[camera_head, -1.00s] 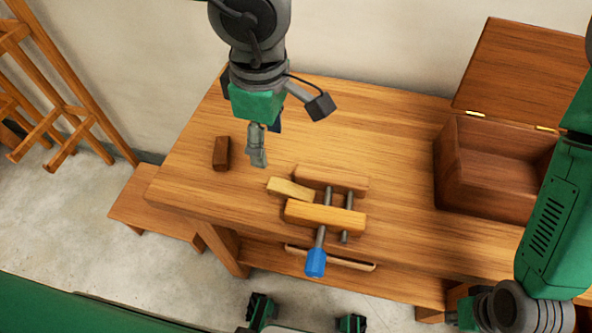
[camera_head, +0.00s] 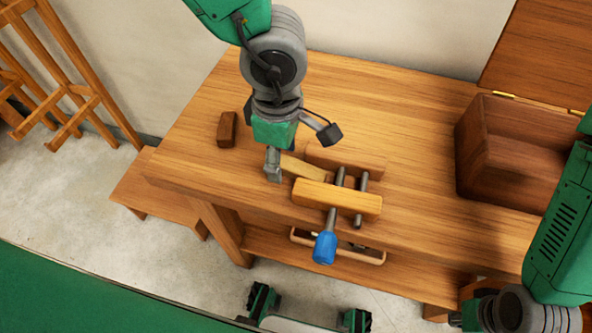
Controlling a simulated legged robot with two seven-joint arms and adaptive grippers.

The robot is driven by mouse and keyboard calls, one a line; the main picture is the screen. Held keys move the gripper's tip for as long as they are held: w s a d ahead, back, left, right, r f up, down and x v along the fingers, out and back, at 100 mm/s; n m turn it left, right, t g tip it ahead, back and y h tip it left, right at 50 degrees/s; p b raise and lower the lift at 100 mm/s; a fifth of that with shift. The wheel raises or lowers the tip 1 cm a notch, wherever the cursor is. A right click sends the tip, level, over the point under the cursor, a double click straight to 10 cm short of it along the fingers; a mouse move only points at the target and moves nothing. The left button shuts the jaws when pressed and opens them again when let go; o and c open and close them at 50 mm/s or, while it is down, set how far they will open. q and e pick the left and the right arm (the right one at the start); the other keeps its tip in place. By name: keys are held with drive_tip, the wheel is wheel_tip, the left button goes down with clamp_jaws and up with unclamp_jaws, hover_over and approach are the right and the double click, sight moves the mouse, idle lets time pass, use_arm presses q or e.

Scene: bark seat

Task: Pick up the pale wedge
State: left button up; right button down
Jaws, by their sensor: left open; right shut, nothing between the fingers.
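The pale wedge (camera_head: 303,168) lies on the workbench against the left end of a wooden clamp (camera_head: 337,198), which has two metal screws and a blue handle. My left gripper (camera_head: 273,165) points down at the wedge's left end. It is open, though the view shows its fingers nearly in line, and the gripper hides part of that end. Whether a finger touches the wedge I cannot tell. My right gripper (camera_head: 462,316) is low at the right, shut and empty, small and partly hidden by its own arm.
A dark wooden block (camera_head: 227,129) lies left of my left gripper. An open wooden box (camera_head: 490,150) with a raised lid stands at the right of the workbench (camera_head: 410,130). The bench top between clamp and box is clear. A wooden rack (camera_head: 75,95) stands at the left.

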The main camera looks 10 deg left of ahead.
use_arm(q)
drive_tip(key=shift+d+f, duration=0.15)
drive_tip(key=shift+f, duration=0.45)
drive_tip(key=shift+d+r, duration=0.1)
drive_tip(key=c, duration=1)
